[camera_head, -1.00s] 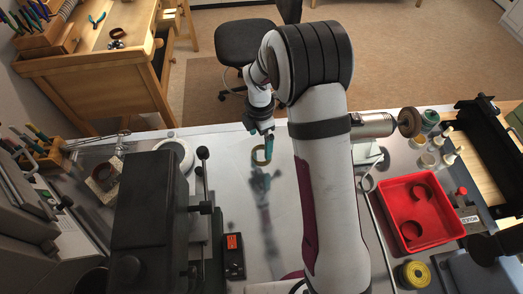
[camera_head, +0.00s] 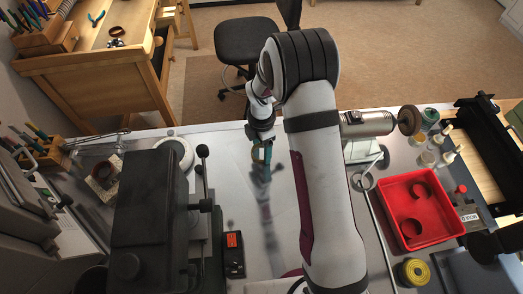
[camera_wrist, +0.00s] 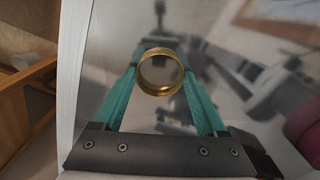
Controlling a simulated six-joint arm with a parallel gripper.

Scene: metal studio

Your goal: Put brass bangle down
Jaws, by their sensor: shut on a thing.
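The brass bangle (camera_wrist: 160,88) is a plain gold-coloured ring, held between the two teal fingers of my gripper (camera_wrist: 159,72) in the wrist view. The fingers are shut on its sides, and its round opening faces the wrist camera. In the head view my gripper (camera_head: 262,155) hangs over the grey metal bench top (camera_head: 232,178). The bangle is mostly hidden there, with a small bit showing beside the fingers. I cannot tell whether it touches the surface.
A dark machine (camera_head: 150,215) with levers stands left of my gripper, and a small black box (camera_head: 233,255) lies in front. The bench around my gripper is clear.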

